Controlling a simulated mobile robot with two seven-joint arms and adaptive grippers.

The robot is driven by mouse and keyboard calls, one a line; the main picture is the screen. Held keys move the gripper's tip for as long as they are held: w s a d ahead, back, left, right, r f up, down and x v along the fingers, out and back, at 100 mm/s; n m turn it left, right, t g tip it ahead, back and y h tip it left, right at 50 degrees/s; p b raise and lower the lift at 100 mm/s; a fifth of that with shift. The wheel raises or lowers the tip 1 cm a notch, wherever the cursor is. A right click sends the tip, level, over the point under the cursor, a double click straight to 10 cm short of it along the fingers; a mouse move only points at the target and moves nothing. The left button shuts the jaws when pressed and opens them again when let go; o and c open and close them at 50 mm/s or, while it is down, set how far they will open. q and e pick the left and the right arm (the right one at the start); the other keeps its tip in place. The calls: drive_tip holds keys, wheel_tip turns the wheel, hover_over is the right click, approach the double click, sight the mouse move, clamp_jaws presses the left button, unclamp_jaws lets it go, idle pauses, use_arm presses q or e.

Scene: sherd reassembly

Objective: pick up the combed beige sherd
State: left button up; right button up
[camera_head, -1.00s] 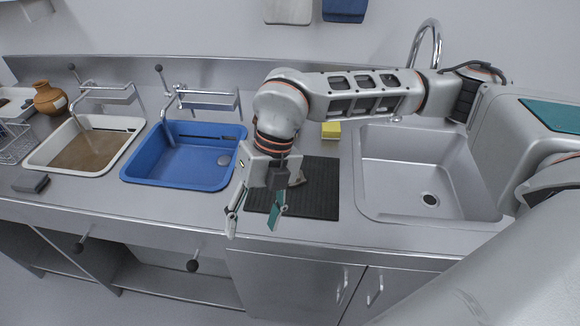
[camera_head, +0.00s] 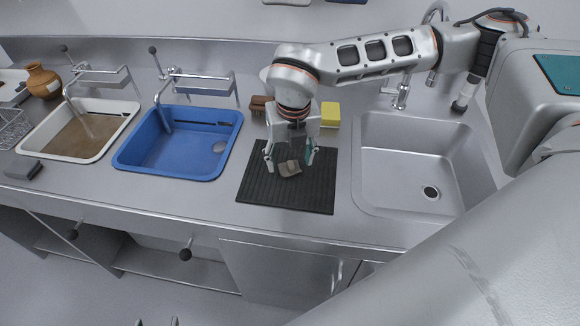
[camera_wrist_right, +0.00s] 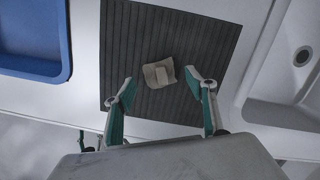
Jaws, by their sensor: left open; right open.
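The beige sherd (camera_head: 289,168) lies on the black ribbed mat (camera_head: 258,190). It also shows in the right wrist view (camera_wrist_right: 159,73), with a lighter raised patch; I cannot make out combing at this size. My right gripper (camera_head: 290,163) is open above the mat, its fingers on either side of the sherd in the head view. In the right wrist view the open fingertips (camera_wrist_right: 160,88) stand apart with the sherd between and just beyond them, not gripped. My left gripper (camera_head: 156,322) shows only as two separated tips at the bottom edge, open and far from the mat.
The blue basin (camera_head: 125,160) is left of the mat, and the steel sink (camera_head: 400,195) is right. A yellow sponge (camera_head: 330,114) and a brown brush (camera_head: 258,104) are behind the mat. A white basin (camera_head: 35,150) and a clay jar (camera_head: 43,82) stand further left.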

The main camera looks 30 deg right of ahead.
sight(289, 166)
drive_tip(key=shift+w+f, duration=0.2)
drive_tip(key=shift+f, duration=0.7)
drive_tip(key=c, duration=1.2)
drive_tip(key=shift+c, duration=0.2)
wheel_tip(289, 166, up, 20)
